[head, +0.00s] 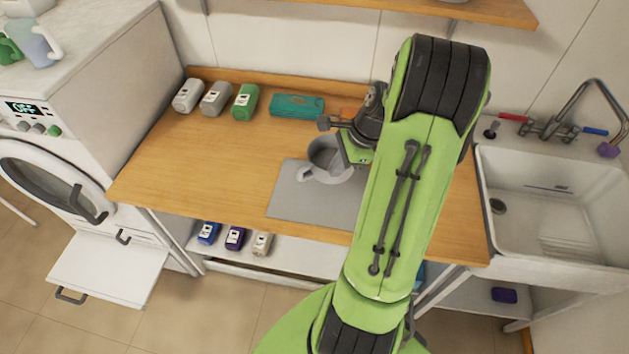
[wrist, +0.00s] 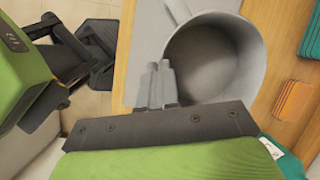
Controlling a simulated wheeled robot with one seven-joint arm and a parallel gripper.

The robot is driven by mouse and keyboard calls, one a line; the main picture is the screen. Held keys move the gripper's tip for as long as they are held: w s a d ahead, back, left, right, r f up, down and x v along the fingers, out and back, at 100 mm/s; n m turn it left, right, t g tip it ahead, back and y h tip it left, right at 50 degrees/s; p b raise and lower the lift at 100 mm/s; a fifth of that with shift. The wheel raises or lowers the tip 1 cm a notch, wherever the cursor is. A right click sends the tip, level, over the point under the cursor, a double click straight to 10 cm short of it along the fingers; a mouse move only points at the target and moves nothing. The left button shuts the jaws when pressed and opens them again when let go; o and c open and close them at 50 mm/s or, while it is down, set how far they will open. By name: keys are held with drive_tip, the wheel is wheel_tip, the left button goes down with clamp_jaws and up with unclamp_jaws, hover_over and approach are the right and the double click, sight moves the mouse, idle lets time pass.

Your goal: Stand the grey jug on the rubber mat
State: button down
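The grey jug (head: 322,154) is by the back part of the flat grey rubber mat (head: 290,202) on the wooden counter, its handle towards the front left. I cannot tell whether its base touches the mat. In the wrist view the jug (wrist: 250,55) shows its open mouth, with the mat (wrist: 143,45) to its left. My gripper (head: 347,158) is at the jug's right side in the head view. In the wrist view its fingers (wrist: 160,82) are close together at the jug's rim and look shut on its wall. My arm hides the mat's right part.
A teal case (head: 297,105) and an orange item (head: 349,113) lie behind the jug. Several bottles (head: 215,97) lie at the back left. A sink (head: 550,205) stands on the right. The counter left of the mat is clear.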

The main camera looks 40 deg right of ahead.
drive_tip(key=f, duration=0.3)
drive_tip(key=f+b, duration=0.1)
drive_tip(key=f, duration=0.5)
drive_tip(key=shift+s+f, duration=0.25)
drive_tip(key=shift+f, duration=0.15)
drive_tip(key=shift+s+r, duration=0.1)
drive_tip(key=shift+s, duration=0.05)
drive_tip(key=shift+b, duration=0.3)
drive_tip(key=c, duration=1.4)
unclamp_jaws()
drive_tip(key=shift+o, duration=0.2)
